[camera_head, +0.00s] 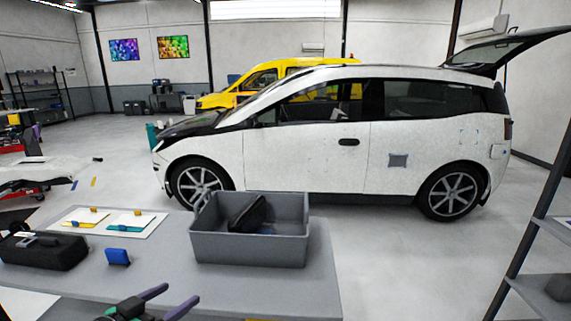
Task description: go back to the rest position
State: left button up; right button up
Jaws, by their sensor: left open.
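My left gripper (181,293) shows at the bottom of the head view, left of centre. Its two purple fingers are spread apart and nothing shows between them. It is at the near side of the grey table (280,292), in front of the grey bin (250,250). It looks apart from the bin; its height over the table is hard to tell. The rest of the left arm is cut off by the lower edge. My right gripper is not in view.
The grey bin holds a dark object (247,214). A black case (42,250), a blue block (118,257) and white sheets with small coloured tools (125,229) lie on the table's left. A white car (300,150) stands beyond. A shelf (540,255) stands at right.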

pick_arm(q)
jog(key=s+d+f+n+g+y, duration=0.15)
jog(key=s+f+g+y, duration=0.55)
jog(key=s+f, duration=1.1)
jog(key=s+f+g+h, duration=0.1)
jog(key=s+f+g, duration=0.1)
jog(key=f, duration=1)
jog(key=s+f+g+h, duration=0.1)
jog(key=s+f+g, duration=0.1)
jog(key=f, duration=1)
jog(key=s+a+f, duration=0.3)
jog(key=s+f, duration=0.9)
jog(key=s, duration=0.4)
jog(key=shift+a+f+g, duration=0.2)
jog(key=shift+f+g, duration=0.2)
jog(key=shift+w, duration=0.1)
